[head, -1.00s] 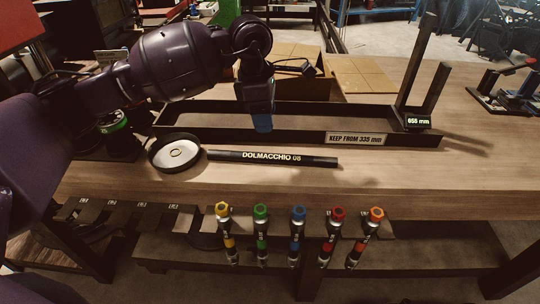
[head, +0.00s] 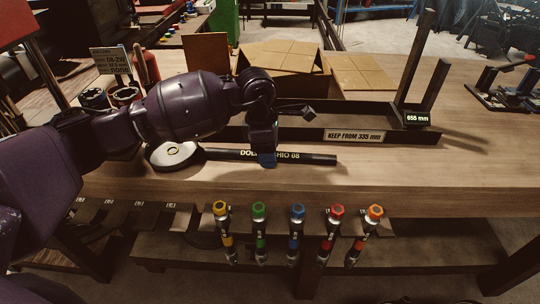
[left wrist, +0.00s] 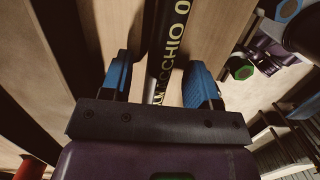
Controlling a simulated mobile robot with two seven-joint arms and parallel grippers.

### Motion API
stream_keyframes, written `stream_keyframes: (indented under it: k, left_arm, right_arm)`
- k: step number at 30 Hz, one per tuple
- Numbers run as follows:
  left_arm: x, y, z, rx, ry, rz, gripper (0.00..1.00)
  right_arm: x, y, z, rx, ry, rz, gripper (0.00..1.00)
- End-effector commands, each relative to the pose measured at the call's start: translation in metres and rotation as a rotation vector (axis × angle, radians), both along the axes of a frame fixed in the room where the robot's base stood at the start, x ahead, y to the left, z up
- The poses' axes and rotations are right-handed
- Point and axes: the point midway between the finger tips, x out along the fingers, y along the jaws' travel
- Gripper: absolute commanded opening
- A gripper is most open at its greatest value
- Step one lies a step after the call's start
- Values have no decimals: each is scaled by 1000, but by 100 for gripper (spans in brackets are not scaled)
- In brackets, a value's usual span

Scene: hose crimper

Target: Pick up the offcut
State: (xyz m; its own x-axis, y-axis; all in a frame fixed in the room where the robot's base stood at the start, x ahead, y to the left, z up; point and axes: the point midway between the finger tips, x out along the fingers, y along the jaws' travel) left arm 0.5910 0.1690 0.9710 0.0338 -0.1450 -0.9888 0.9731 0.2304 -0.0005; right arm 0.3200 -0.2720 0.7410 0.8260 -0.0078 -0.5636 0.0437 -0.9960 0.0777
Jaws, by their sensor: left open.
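The offcut (head: 318,159), a short black hose piece with pale lettering ending in "08", lies on the wooden bench in the head view. My left gripper (head: 265,161) is over its middle from above and hides part of the lettering. In the left wrist view the offcut (left wrist: 172,28) runs lengthwise between the two blue finger pads of my open left gripper (left wrist: 161,75), with a gap visible on both sides. My right gripper is not in view.
A round dish (head: 172,156) stands at the offcut's left end. Behind is a long black trough (head: 400,139) with a "KEEP FROM 335 mm" sign (head: 354,136) and a "655 mm" display (head: 417,118). Several colour-capped fittings (head: 298,212) hang at the front edge.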

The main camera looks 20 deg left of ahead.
Motion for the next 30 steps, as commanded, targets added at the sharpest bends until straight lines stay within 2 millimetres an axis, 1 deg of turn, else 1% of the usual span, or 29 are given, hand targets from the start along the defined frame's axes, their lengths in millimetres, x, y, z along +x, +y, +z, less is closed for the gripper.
stream_keyframes:
  k: [2, 7, 8, 18, 19, 26, 30]
  left_arm:
    - [0, -1, -5, 0, 1, 0, 55]
    - [0, -1, -4, 0, -1, 0, 55]
    - [0, -1, -4, 0, -1, 0, 54]
    - [0, -1, -4, -1, -1, 1, 2]
    - [0, -1, -4, -1, -1, 1, 0]
    - [1, -1, -3, -1, -2, 1, 0]
    - [1, -1, 5, -1, -4, 1, 0]
  right_arm:
    - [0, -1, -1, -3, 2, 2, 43]
    - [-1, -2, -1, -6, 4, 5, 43]
    - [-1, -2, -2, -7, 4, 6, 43]
    - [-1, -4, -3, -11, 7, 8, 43]
    - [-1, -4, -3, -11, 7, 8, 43]
    - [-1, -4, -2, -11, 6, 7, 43]
    - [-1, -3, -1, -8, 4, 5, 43]
